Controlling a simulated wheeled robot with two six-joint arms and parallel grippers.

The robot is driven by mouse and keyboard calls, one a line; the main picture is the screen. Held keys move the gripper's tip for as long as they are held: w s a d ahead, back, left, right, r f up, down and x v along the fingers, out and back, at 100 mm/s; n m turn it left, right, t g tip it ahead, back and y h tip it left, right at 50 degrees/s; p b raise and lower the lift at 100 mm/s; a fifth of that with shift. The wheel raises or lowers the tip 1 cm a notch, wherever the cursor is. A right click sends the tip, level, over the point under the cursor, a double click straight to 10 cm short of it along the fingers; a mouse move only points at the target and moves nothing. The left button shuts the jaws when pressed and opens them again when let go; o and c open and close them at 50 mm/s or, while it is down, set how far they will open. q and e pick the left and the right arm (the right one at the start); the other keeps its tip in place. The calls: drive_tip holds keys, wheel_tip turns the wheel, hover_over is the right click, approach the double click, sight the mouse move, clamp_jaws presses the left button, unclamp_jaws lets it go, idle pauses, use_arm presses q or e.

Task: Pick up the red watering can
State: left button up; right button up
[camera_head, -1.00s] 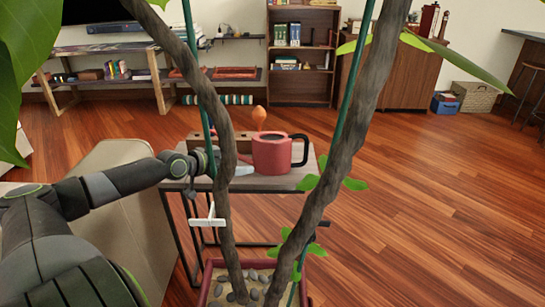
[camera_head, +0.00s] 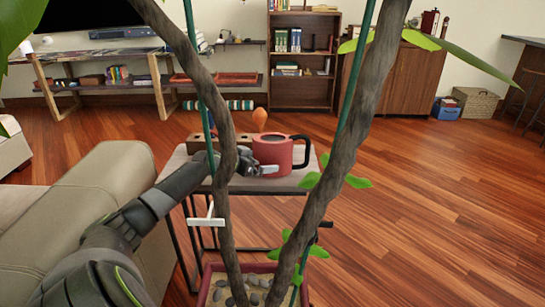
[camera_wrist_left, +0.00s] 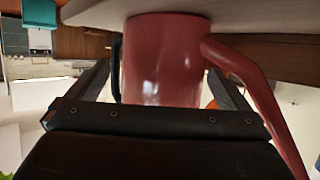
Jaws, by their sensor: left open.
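The red watering can (camera_head: 273,150) with a black handle stands on a small side table (camera_head: 288,184) in the head view. The handle faces right. My left gripper (camera_head: 258,167) is at the near left side of the can, partly behind a plant stem. In the left wrist view, the picture is upside down and the can's red body (camera_wrist_left: 162,62) lies between the two open fingers of my left gripper (camera_wrist_left: 163,92). The spout runs down the right side there, and part of the dark handle shows at left. My right gripper is not in view.
A potted plant with two thick stems (camera_head: 345,140) stands close in front of the table. A beige sofa (camera_head: 110,185) is at left. An orange rounded object (camera_head: 260,118) shows behind the can. Open wooden floor (camera_head: 430,210) lies to the right.

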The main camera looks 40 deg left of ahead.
sight(262, 162)
use_arm(q)
drive_tip(key=x, duration=0.1)
drive_tip(key=b+x, duration=0.1)
drive_tip(key=x, duration=0.1)
drive_tip(key=shift+w+f, duration=0.2)
drive_tip(key=shift+f, duration=0.2)
drive_tip(key=shift+w+f, duration=0.15)
drive_tip(key=shift+w, duration=0.3)
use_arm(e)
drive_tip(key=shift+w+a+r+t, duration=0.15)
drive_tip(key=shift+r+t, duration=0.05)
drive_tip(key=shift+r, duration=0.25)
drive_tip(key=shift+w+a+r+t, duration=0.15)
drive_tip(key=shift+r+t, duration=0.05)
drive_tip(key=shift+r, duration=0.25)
use_arm(q)
drive_tip(key=c, duration=0.9)
drive_tip(key=shift+o, duration=0.2)
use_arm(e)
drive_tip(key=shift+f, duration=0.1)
